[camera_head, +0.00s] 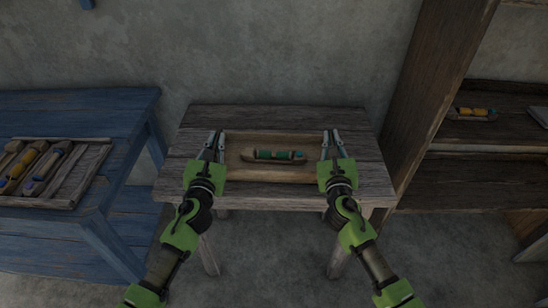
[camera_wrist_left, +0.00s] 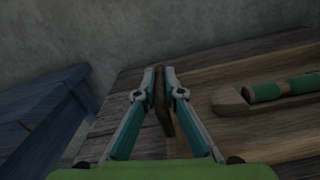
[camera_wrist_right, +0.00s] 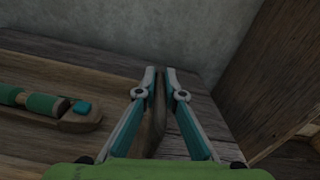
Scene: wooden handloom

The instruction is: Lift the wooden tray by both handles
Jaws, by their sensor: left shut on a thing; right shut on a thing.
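The wooden tray (camera_head: 270,174) is over the small wooden table in the head view. A wooden shuttle with green thread (camera_head: 274,156) lies in it; the shuttle also shows in the left wrist view (camera_wrist_left: 268,92) and the right wrist view (camera_wrist_right: 45,104). My left gripper (camera_head: 216,138) is shut on the tray's left handle (camera_wrist_left: 161,100). My right gripper (camera_head: 332,137) is shut on the tray's right handle (camera_wrist_right: 159,105). I cannot tell whether the tray's underside touches the tabletop.
A blue table (camera_head: 110,103) with a tray of several shuttles (camera_head: 75,185) stands at the left. A wooden shelf (camera_head: 424,85) holding another shuttle (camera_head: 472,114) stands close at the right. A grey wall (camera_head: 280,50) is behind.

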